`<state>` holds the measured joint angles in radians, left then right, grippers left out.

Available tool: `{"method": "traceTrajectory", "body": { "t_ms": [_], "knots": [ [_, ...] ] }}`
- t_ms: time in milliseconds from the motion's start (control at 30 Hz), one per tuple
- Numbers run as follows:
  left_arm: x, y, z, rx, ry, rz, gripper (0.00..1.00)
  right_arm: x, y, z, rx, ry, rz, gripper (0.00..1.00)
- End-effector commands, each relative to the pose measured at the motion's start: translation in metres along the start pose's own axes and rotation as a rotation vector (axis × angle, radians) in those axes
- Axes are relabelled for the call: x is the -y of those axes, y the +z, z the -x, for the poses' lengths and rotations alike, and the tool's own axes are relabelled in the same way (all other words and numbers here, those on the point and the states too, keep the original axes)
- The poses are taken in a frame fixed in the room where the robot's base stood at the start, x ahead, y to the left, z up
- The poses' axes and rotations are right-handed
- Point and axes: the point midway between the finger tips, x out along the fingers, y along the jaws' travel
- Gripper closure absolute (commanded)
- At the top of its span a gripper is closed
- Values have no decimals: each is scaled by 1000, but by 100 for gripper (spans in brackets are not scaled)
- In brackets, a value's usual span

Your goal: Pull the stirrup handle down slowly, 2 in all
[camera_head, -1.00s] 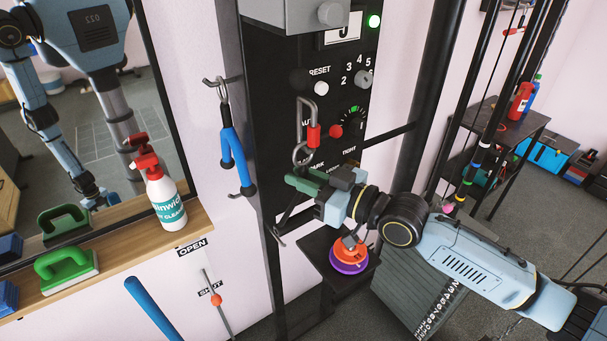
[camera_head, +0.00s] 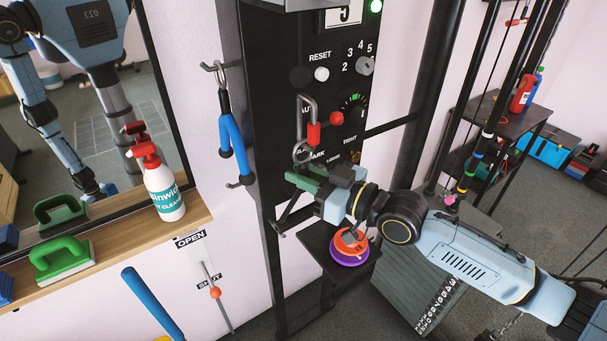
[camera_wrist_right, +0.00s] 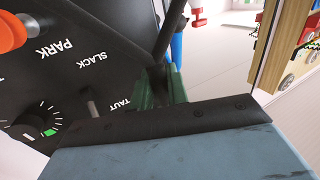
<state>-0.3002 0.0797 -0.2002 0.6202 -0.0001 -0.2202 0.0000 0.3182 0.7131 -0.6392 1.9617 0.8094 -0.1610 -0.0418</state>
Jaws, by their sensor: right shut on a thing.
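My right gripper (camera_head: 318,182), with green-faced jaws, is shut on the stirrup handle (camera_head: 287,212), a dark bar-framed handle in front of the black panel. The jaws hide most of the handle. My left gripper is not seen directly.
A blue handle (camera_head: 235,145) hangs left. An orange-purple disc stack (camera_head: 349,250) sits below my arm. A spray bottle (camera_head: 163,190) stands on the shelf (camera_head: 120,250).

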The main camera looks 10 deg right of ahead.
Motion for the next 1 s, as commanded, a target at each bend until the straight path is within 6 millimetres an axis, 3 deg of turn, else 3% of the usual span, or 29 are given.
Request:
{"method": "traceTrajectory", "body": {
  "t_ms": [33, 200, 567, 867, 1000],
  "knots": [
    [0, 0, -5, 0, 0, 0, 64, 1, 11, 1, 14, -1, -3, 100],
    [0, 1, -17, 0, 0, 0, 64, 1, 27, 1, 15, -1, -4, 100],
    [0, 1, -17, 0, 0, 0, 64, 1, 28, 1, 13, -1, -3, 100],
    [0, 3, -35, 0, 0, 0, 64, 1, 51, 1, 15, -1, -3, 100],
    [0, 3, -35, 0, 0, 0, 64, 1, 51, 1, 14, -1, -3, 100]
  ]
}}
